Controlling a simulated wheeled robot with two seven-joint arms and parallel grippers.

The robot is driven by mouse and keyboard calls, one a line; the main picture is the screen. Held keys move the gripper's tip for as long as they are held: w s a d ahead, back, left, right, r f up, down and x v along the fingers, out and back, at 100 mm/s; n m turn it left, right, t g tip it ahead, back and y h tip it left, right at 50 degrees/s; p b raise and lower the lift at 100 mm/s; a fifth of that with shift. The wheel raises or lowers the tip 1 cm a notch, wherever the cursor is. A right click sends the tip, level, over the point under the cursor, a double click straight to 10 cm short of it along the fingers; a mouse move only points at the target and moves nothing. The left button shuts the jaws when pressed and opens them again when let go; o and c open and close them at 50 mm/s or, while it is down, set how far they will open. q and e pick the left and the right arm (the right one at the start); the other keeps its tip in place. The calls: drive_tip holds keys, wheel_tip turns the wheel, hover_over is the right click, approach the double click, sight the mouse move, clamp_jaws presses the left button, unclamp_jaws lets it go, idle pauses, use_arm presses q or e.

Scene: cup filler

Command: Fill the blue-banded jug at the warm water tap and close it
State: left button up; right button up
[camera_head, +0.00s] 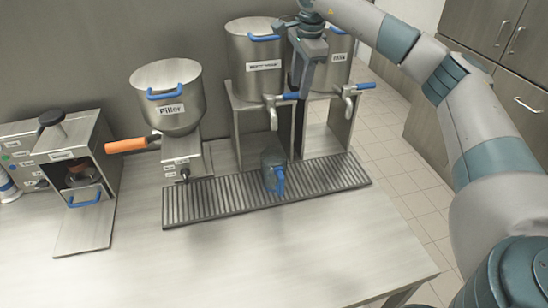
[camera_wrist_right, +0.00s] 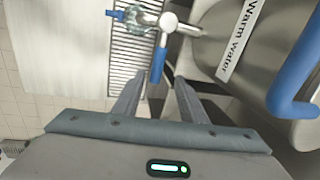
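The jug (camera_head: 271,158) is a small blue-grey vessel with a blue handle (camera_head: 279,180), upright on the drip grate below the warm water tap (camera_head: 272,115). Its band and fill level cannot be made out. In the wrist view the jug (camera_wrist_right: 133,20) shows partly behind the tap. The tap's blue lever (camera_head: 290,96) points right, and in the wrist view the lever (camera_wrist_right: 157,66) reaches toward the gap between my fingers. My right gripper (camera_wrist_right: 160,80) is open, its fingertips on either side of the lever's end; contact cannot be told. My left gripper is out of view.
The warm water urn (camera_head: 252,50) stands beside a second urn with its own blue-levered tap (camera_head: 348,93). A Filler machine (camera_head: 165,112) with an orange handle and a grey unit (camera_head: 75,160) stand left. The drip grate (camera_head: 205,203) and front table are mostly clear.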

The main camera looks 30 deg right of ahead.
wheel_tip(320, 180, up, 16)
drive_tip(key=s+b, duration=0.2)
drive_tip(key=b, duration=0.1)
drive_tip(key=shift+s+a+f, duration=0.15)
drive_tip(key=shift+s+a, duration=0.1)
drive_tip(key=shift+s, duration=0.15)
idle(1.3)
